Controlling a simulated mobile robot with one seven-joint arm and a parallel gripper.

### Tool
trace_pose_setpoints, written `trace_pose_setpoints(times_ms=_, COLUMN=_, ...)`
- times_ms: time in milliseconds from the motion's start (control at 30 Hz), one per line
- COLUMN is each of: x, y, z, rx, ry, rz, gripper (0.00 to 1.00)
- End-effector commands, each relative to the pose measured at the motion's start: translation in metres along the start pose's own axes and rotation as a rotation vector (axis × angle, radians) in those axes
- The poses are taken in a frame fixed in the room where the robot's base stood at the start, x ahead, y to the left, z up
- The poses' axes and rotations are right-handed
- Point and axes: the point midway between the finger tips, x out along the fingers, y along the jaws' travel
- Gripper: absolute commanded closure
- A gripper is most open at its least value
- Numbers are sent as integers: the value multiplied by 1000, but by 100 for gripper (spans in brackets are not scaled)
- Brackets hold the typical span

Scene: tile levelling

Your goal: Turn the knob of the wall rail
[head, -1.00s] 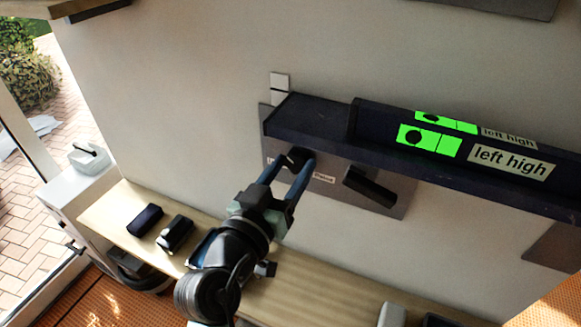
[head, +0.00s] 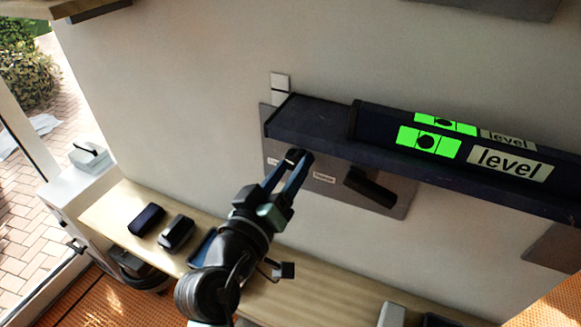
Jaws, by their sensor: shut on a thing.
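The wall rail (head: 315,122) is a long dark bar on the wall. A level on it has green windows (head: 428,142) with a dark bubble near the middle. Its label (head: 510,163) reads "level". Below the rail's left end, a grey plate (head: 400,205) carries a dark knob (head: 298,155), partly hidden by my fingers. My gripper (head: 294,163) is shut on this knob, its wrist rolled. A second dark handle (head: 370,187) sits on the plate to the right, apart from my gripper.
A wooden bench (head: 330,288) runs along the wall below. Dark blocks (head: 147,219) lie on its left part. A white cabinet (head: 75,195) stands at the far left by the glass door. A light switch (head: 280,83) is above the rail's left end.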

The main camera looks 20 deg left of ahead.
Motion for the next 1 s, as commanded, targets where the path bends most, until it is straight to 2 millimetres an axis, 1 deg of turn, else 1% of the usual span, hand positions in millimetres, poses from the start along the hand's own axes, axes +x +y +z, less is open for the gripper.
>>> trace_pose_setpoints(times_ms=33, x=0, y=0, z=0, rx=1, ry=0, rz=0, gripper=100)
trace_pose_setpoints(times_ms=67, x=0, y=0, z=0, rx=1, ry=0, rz=0, gripper=42)
trace_pose_setpoints(times_ms=200, x=0, y=0, z=0, rx=2, ry=0, rz=0, gripper=17)
trace_pose_setpoints(times_ms=233, x=0, y=0, z=0, rx=2, ry=0, rz=0, gripper=16)
trace_pose_setpoints(times_ms=500, x=-1, y=0, z=0, rx=3, ry=0, rz=0, gripper=16)
trace_pose_setpoints(times_ms=633, x=-8, y=-2, z=1, rx=3, ry=2, rz=-1, gripper=16)
trace_pose_setpoints(times_ms=767, x=-27, y=-3, z=3, rx=5, ry=3, rz=-2, gripper=16)
trace_pose_setpoints(times_ms=1000, x=-79, y=-4, z=4, rx=4, ry=2, rz=-3, gripper=16)
